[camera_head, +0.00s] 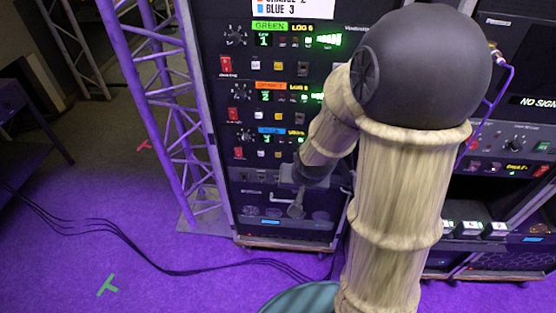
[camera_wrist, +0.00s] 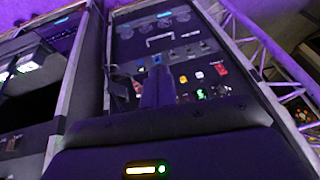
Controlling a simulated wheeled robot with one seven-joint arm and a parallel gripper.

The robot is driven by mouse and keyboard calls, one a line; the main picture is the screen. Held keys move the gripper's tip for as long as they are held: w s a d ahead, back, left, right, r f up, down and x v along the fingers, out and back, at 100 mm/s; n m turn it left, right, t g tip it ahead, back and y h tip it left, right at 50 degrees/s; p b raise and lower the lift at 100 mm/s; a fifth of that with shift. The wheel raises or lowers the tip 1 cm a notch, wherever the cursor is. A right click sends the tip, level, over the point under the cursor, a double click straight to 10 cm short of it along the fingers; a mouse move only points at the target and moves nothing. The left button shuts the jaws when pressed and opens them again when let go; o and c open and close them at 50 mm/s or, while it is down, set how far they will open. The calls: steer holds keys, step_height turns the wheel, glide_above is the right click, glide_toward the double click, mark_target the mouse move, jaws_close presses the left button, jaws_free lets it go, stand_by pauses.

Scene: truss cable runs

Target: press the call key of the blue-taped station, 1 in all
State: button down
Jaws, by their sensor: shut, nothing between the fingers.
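The blue-taped station (camera_head: 270,131) is the lowest of three stacked stations on the rack in the head view, under the green and orange ones. Below its tape are a red rocker (camera_head: 238,152), a white key (camera_head: 261,154) and a yellow key (camera_head: 278,155). My forearm covers its right end. My gripper (camera_head: 290,178) is low in front of the rack, just below this row, partly hidden by my arm. In the wrist view, which looks upside down, my gripper (camera_wrist: 156,76) is shut and empty before the panel, beside a white key (camera_wrist: 199,74). Contact cannot be told.
A purple-lit truss (camera_head: 170,100) stands left of the rack. Dark cables (camera_head: 180,270) run over the floor. A second rack with a screen (camera_head: 535,101) is at the right. A handle (camera_wrist: 165,40) sticks out from the rack's lower part. Open floor lies at the left.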

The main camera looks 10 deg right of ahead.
mark_target(278, 155)
steer(key=w+a+f+m+t+y+b, duration=0.1)
steer(key=w+f+m+t+y+b, duration=0.4)
steer(key=w+f+m, duration=0.8)
steer(key=w+f+t+b, duration=0.2)
steer(key=w+f+b, duration=0.1)
steer(key=shift+a+f+m+t, duration=0.3)
steer(key=shift+a+f+m, duration=0.05)
steer(key=shift+m, duration=0.05)
steer(key=shift+w, duration=0.2)
steer(key=w+d+p, duration=0.1)
steer(key=w+d, duration=0.1)
steer(key=w, duration=0.6)
steer(key=shift+d, duration=0.35)
steer(key=shift+w, duration=0.1)
stand_by(0.6)
steer(key=shift+w+d+p, duration=0.1)
steer(key=shift+w+p, duration=0.2)
steer(key=shift+p, duration=0.05)
